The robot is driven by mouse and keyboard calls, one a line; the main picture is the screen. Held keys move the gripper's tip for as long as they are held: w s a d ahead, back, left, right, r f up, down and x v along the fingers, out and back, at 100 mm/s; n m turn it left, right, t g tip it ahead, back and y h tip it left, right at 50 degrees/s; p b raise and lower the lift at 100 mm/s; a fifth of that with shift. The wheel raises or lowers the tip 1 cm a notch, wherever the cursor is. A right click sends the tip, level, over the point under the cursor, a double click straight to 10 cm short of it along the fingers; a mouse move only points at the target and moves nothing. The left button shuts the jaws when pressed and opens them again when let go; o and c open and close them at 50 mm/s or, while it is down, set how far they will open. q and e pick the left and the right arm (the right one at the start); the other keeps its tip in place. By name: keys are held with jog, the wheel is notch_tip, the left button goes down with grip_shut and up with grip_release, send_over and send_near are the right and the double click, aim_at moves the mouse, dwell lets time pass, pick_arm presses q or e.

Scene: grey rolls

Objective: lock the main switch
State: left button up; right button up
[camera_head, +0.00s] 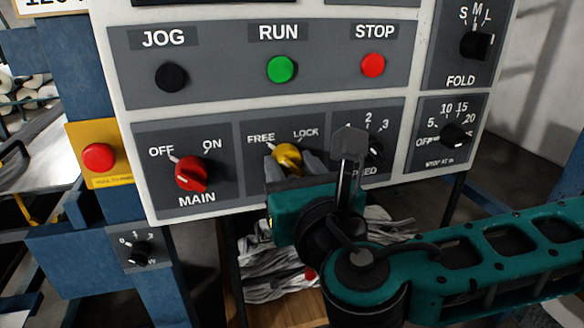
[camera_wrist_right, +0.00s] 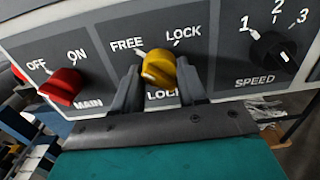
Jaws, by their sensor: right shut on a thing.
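The yellow lock knob (camera_head: 287,156) sits on the panel between the FREE and LOCK labels. It also shows in the right wrist view (camera_wrist_right: 158,68), with its pale mark towards FREE. My right gripper (camera_head: 292,168) reaches up from below with one finger on each side of the knob. In the right wrist view, the fingers (camera_wrist_right: 160,82) are shut on it. The red MAIN knob (camera_head: 191,174) is to the left, also in the wrist view (camera_wrist_right: 62,86). Its pale mark is towards OFF. My left gripper is not in view.
The speed knob (camera_wrist_right: 272,50) is right of the lock knob, partly hidden by my arm in the head view. Black JOG (camera_head: 171,77), green RUN (camera_head: 281,69) and red STOP (camera_head: 373,65) buttons are above. A red button on a yellow plate (camera_head: 98,157) is at left.

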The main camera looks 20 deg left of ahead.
jog(key=c, duration=0.4)
jog(key=m+b, duration=0.2)
jog(key=m, duration=0.1)
jog(key=shift+f, duration=0.2)
jog(key=m+b, duration=0.1)
jog(key=m, duration=0.2)
jog(key=shift+r, duration=0.1)
jog(key=m, duration=0.2)
jog(key=shift+m+b, duration=0.3)
jog(key=shift+m, duration=0.1)
jog(key=m, duration=0.4)
jog(key=shift+r+m, duration=0.15)
jog(key=shift+m, duration=0.15)
jog(key=shift+m+p, duration=0.6)
jog(key=shift+m, duration=1.6)
jog(key=shift+s+a, duration=0.1)
